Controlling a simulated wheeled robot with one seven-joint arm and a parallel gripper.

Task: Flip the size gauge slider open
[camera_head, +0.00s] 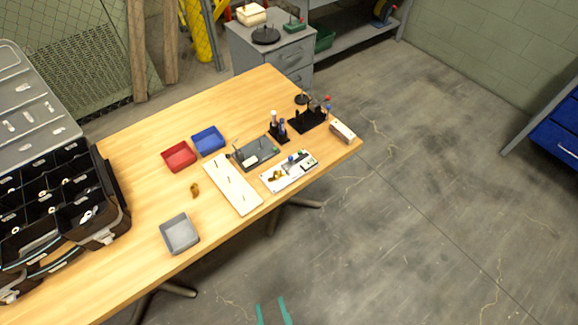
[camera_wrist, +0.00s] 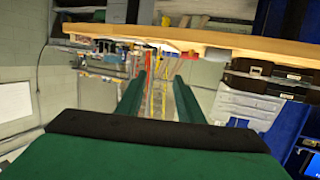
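I cannot tell for certain which thing is the size gauge or how its slider stands. Small devices lie at the table's right end: a dark grey plate (camera_head: 256,153) with upright parts, a white panel (camera_head: 289,171) with small dark and yellow parts, and a long white board (camera_head: 232,187) with small pegs. My gripper (camera_head: 274,311) shows as two teal fingertips at the bottom of the head view, over the floor, well apart from the table. In the wrist view my gripper (camera_wrist: 159,70) is open, with nothing between its green fingers.
The wooden table (camera_head: 140,193) also bears red (camera_head: 179,156), blue (camera_head: 208,140) and grey (camera_head: 180,233) bins, and a black compartment case (camera_head: 105,230) at left. Black stands (camera_head: 308,120) stand near its right corner. The floor (camera_head: 410,220) to the right is clear.

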